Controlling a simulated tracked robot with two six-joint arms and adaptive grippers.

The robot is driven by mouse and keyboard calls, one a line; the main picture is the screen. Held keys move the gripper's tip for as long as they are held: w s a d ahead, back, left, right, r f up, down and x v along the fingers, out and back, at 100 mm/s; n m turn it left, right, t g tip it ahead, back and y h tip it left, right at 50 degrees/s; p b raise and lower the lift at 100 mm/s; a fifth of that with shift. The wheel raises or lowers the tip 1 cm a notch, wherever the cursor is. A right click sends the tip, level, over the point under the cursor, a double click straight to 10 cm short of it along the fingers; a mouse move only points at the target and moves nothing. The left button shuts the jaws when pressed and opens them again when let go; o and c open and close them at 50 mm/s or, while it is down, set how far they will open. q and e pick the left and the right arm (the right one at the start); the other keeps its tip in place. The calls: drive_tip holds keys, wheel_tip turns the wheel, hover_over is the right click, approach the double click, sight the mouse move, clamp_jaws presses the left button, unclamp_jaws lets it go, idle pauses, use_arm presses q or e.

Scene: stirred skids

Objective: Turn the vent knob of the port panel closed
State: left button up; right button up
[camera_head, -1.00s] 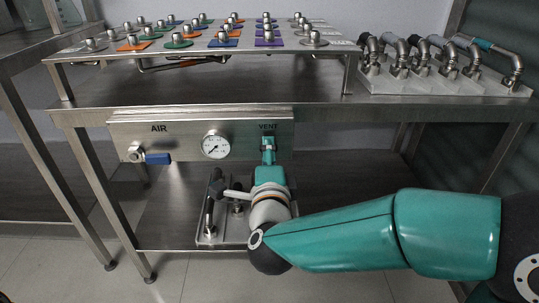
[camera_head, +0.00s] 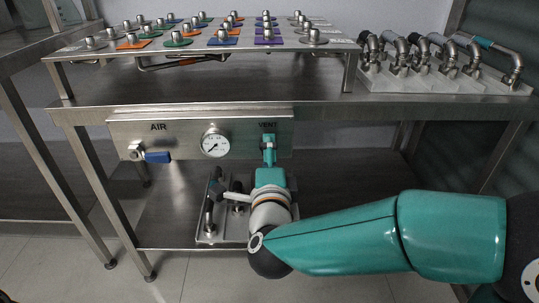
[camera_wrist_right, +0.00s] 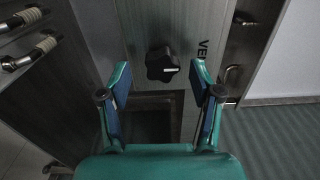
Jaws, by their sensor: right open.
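The port panel (camera_head: 185,128) is a steel plate under the table edge, marked AIR and VENT, with a round gauge (camera_head: 215,143) in its middle. The vent knob (camera_wrist_right: 162,64) is black and lobed, with a white mark pointing right in the right wrist view. In the head view the knob is hidden behind my right gripper (camera_head: 268,150), which is in front of the panel below VENT. In the wrist view the right gripper (camera_wrist_right: 161,80) is open, its fingertips on either side just short of the knob, with nothing between the pads. My left gripper is not in view.
A blue-handled valve (camera_head: 155,157) is at the panel's AIR end. A fixture with black parts (camera_head: 212,205) stands on the lower shelf beside my right wrist. A rack of knobs on coloured plates (camera_head: 200,40) and a block of bent pipes (camera_head: 440,75) stand on the table above.

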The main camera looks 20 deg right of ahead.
drive_tip(key=v, duration=1.1)
drive_tip(key=shift+s, duration=0.1)
drive_tip(key=w+d+f+n+g+h+p, duration=0.1)
drive_tip(key=w+d+f+g+p, duration=0.15)
drive_tip(key=d+f, duration=0.55)
drive_tip(key=w+d+f+n+g+p, duration=0.2)
drive_tip(key=d+f+g+p, duration=0.15)
drive_tip(key=f, duration=0.85)
drive_tip(key=s+a+f+n+g+y, duration=0.2)
drive_tip(key=s+f+n, duration=0.1)
drive_tip(key=f, duration=0.3)
drive_tip(key=s+a+f+n+g+y+p, duration=0.1)
drive_tip(key=s+f+n+g+y, duration=0.1)
drive_tip(key=s+f, duration=0.3)
drive_tip(key=s+a+f+n+g+y, duration=0.2)
drive_tip(key=f+n, duration=0.1)
drive_tip(key=f, duration=0.5)
drive_tip(key=s+a+f+n+g+y, duration=0.1)
drive_tip(key=s+a+n+g+y, duration=0.35)
drive_tip(key=s+a+n, duration=0.35)
wheel_tip(320, 180, up, 38)
drive_tip(key=d+p, duration=0.1)
drive_tip(key=p, duration=3.7)
drive_tip(key=shift+s+f, duration=0.2)
drive_tip(key=shift+s, duration=0.05)
